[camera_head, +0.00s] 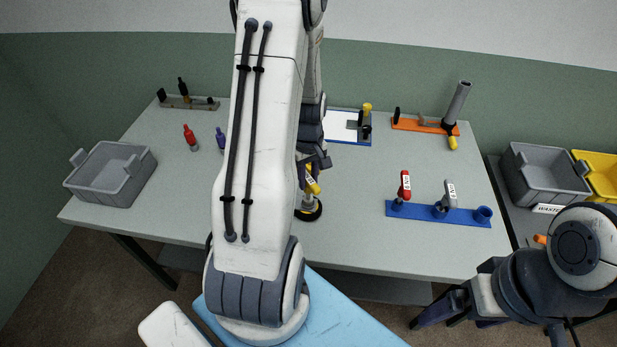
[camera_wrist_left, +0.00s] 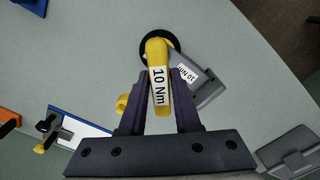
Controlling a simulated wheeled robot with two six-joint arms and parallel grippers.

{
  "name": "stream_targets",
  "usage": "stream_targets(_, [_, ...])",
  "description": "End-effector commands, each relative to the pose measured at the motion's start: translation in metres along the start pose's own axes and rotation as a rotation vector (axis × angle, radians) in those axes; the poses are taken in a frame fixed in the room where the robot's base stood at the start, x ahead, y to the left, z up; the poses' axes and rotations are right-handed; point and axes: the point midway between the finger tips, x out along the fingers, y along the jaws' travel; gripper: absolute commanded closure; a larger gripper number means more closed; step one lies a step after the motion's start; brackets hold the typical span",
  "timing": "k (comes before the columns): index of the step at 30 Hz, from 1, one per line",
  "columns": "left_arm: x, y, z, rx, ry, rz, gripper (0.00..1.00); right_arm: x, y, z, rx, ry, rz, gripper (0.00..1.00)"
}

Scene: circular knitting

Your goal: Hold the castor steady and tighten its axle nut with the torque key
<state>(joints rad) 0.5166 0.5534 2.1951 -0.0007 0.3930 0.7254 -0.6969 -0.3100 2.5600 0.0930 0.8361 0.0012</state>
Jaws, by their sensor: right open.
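The castor's black wheel (camera_head: 310,211) rests on the table and is partly hidden by my left arm. In the left wrist view its black disc (camera_wrist_left: 146,61) shows beside a grey bracket (camera_wrist_left: 205,84) labelled 10 Nm. The yellow torque key (camera_head: 312,184), also labelled 10 Nm, stands over the disc. It shows in the left wrist view (camera_wrist_left: 158,75) between the fingers. The axle nut is hidden. My right gripper (camera_head: 441,309) is open and empty beyond the table's front edge.
A blue rack (camera_head: 460,214) holds a red key (camera_head: 404,185) and a grey key (camera_head: 449,192); its right socket is empty. A grey bin (camera_head: 112,172) stands at left. An orange fixture (camera_head: 412,125) stands at the back right. The front right table is clear.

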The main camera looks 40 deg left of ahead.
Motion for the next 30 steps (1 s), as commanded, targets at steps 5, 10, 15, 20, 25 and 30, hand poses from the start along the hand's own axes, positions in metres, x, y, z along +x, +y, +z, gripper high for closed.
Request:
stream_targets(5, [0.0,0.0,0.0,0.0,0.0,0.0,0.34,0.0,0.0,0.0,0.0,0.0,0.0,0.06])
stream_targets(10, [0.0,0.0,0.0,0.0,0.0,0.0,0.34,0.0,0.0,0.0,0.001,0.0,0.0,0.06])
stream_targets(15, [-0.007,0.001,-0.001,0.0,0.003,0.002,0.34,0.002,0.0,0.0,0.002,0.0,0.0,0.06])
stream_targets(20, [-0.032,0.001,-0.001,0.0,0.006,0.005,0.34,0.007,0.001,0.0,0.001,0.0,0.0,0.06])
stream_targets(25, [-0.067,0.001,-0.001,0.0,0.006,0.005,0.34,0.012,0.001,0.001,0.001,0.0,0.0,0.06])
stream_targets(30, [-0.093,0.001,-0.001,0.0,0.004,0.003,0.34,0.015,0.001,0.001,0.001,0.0,0.0,0.06])
